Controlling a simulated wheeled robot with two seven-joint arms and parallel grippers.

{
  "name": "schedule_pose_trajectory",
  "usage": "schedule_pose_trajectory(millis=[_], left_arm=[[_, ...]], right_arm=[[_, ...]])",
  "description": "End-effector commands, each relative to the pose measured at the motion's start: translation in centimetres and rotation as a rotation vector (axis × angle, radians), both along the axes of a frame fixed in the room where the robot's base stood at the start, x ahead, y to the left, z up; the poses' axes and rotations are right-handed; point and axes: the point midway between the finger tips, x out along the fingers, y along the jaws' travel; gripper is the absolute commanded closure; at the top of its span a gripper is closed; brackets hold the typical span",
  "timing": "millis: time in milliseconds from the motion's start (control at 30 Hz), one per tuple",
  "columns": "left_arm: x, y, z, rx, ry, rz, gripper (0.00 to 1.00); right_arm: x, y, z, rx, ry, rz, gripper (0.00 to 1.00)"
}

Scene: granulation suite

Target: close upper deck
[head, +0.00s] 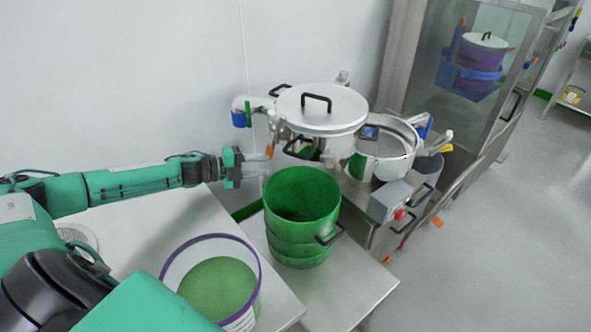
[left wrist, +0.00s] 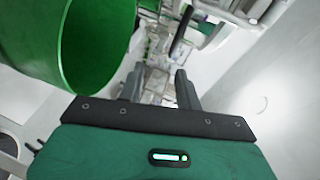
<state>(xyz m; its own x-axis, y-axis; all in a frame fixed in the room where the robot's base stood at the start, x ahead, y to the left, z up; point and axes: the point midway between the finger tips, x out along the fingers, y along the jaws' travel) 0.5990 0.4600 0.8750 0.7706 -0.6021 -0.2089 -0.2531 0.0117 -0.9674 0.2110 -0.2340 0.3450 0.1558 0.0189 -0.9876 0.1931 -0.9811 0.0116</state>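The upper deck (head: 318,122) is a round steel drum with a domed lid and black handles. In the head view it sits swung out to the left of an open steel ring (head: 388,150) on the machine, with the two apart at the centres. My left gripper (head: 260,168) is left of the deck and a little below it, pointing right. The left wrist view shows its two fingers (left wrist: 158,85) apart with nothing clearly between them. A dark bar-like handle (left wrist: 182,32) shows beyond the fingers. My right gripper is not in view.
Stacked green buckets (head: 302,205) stand close in front of my left gripper; the green wall (left wrist: 85,45) also fills the left wrist view's upper left. A purple-rimmed tub of green granules (head: 218,285) is nearer. A control box (head: 392,202) and glass-doored cabinet (head: 470,75) are right.

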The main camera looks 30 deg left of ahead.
Motion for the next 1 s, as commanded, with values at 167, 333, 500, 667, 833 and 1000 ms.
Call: schedule_pose_trajectory(millis=[167, 333, 500, 667, 833, 1000], left_arm=[[-0.5, 2.3, 1.5, -0.038, -0.038, -0.046, 0.66], [-0.1, 2.2, 2.1, -0.049, -0.045, -0.053, 0.66], [1.2, 0.9, 2.0, -0.049, -0.048, -0.054, 0.66], [3.0, -0.6, 1.6, -0.049, -0.046, -0.053, 0.66], [5.1, -2.5, 1.2, -0.049, -0.045, -0.053, 0.66], [7.3, -4.4, 0.8, -0.048, -0.045, -0.052, 0.66]], right_arm=[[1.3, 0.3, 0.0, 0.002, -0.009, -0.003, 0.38], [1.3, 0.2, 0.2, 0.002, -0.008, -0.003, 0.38], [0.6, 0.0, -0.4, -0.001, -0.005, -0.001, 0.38], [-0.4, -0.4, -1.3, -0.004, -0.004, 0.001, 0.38], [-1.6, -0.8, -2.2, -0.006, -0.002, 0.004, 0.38], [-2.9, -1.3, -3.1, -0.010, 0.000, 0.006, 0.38]])
